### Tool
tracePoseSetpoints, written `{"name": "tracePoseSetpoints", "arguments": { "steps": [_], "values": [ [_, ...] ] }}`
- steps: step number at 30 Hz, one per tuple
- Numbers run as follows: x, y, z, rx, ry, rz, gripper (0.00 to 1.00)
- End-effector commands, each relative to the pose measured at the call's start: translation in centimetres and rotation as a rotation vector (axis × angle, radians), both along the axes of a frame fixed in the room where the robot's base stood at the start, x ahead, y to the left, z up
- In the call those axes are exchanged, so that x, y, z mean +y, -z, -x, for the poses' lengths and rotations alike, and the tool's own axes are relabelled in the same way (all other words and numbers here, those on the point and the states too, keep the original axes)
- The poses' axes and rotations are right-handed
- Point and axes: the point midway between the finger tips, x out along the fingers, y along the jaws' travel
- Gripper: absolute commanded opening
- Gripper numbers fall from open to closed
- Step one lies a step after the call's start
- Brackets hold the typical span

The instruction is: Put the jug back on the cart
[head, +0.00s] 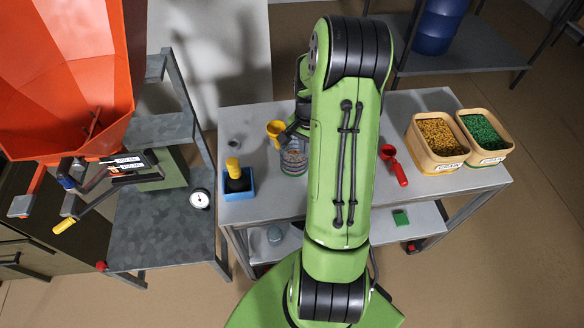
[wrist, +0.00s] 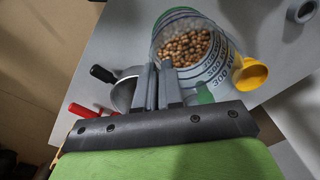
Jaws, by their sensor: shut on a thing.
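The jug (head: 293,160) is clear, with printed graduations, and stands over the grey cart top (head: 275,200), left of my arm. In the wrist view the jug (wrist: 215,66) holds tan pellets and its mouth faces the camera. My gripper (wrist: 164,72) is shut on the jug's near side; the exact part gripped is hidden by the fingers. In the head view my green arm covers most of the gripper. I cannot tell whether the jug's base touches the cart top.
A yellow cup-like piece (head: 275,129) is close beside the jug. A blue bin (head: 239,185) stands left, a red scoop (head: 396,168) right, and tubs of yellow (head: 437,165) and green pellets (head: 484,158) farther right. A metal scoop (wrist: 124,92) lies near the gripper.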

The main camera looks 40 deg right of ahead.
Motion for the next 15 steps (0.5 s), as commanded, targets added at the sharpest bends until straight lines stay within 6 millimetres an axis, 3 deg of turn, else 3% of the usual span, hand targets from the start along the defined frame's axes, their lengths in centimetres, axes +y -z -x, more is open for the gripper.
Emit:
{"name": "tracePoseSetpoints", "arguments": {
  "steps": [3,12,15],
  "values": [
    [0.0,2.9,0.2,0.005,0.002,-0.004,0.0],
    [0.0,7.5,0.2,0.004,0.001,-0.003,0.0],
    [0.0,7.8,0.1,0.0,0.001,0.001,0.0]
  ]
}}
